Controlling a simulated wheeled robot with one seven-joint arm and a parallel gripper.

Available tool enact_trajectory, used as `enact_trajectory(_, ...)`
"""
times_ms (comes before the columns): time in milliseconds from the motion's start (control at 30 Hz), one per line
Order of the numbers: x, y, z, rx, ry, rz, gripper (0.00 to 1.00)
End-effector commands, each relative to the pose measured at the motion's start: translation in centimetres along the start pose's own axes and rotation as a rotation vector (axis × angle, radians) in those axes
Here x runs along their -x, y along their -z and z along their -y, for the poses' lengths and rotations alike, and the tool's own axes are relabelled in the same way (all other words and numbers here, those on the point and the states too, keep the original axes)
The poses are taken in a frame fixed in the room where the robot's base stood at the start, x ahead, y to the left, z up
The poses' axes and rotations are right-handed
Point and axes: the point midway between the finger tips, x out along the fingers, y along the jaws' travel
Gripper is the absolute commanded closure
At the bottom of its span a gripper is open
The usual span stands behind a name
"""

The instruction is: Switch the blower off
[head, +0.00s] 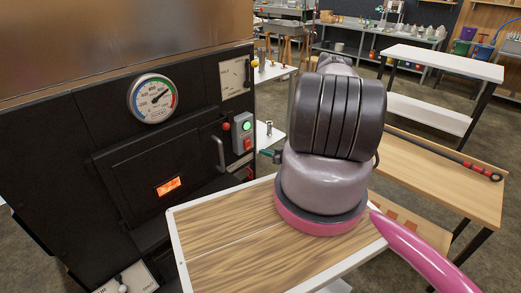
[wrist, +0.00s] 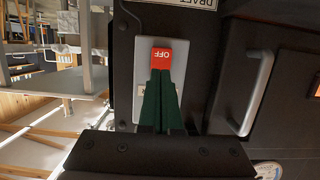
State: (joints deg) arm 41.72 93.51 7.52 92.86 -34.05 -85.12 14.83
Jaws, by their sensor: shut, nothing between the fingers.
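The blower switch is a grey box (head: 242,132) on the dark front of the evaporator, with a green lit part above and a red part below in the head view. In the wrist view its plate (wrist: 147,52) appears upside down, and the red OFF button (wrist: 162,52) shows above my fingertips. My gripper (wrist: 161,76) is shut and empty, its dark green fingers over the plate with tips at the button's edge. I cannot tell whether they touch it. The fingers hide the rest of the switch. In the head view my arm mostly hides the gripper.
The firebox door with a grey handle (head: 219,153) is left of the switch; the handle also shows in the wrist view (wrist: 252,92). A red knob (head: 226,126) and a round gauge (head: 152,98) are on the front. A wooden-topped table (head: 225,245) lies below my arm.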

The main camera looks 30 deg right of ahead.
Motion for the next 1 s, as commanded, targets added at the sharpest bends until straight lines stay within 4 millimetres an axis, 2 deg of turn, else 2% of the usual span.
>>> enact_trajectory(133, -0.2, -0.5, 0.4, -0.001, 0.005, -0.013, 1.00)
enact_trajectory(233, -1.1, -0.5, 0.5, 0.000, 0.006, -0.012, 1.00)
enact_trajectory(700, -7.2, -0.4, 0.5, -0.001, 0.005, -0.011, 1.00)
enact_trajectory(1000, -8.7, -0.3, 0.5, -0.002, 0.004, -0.011, 1.00)
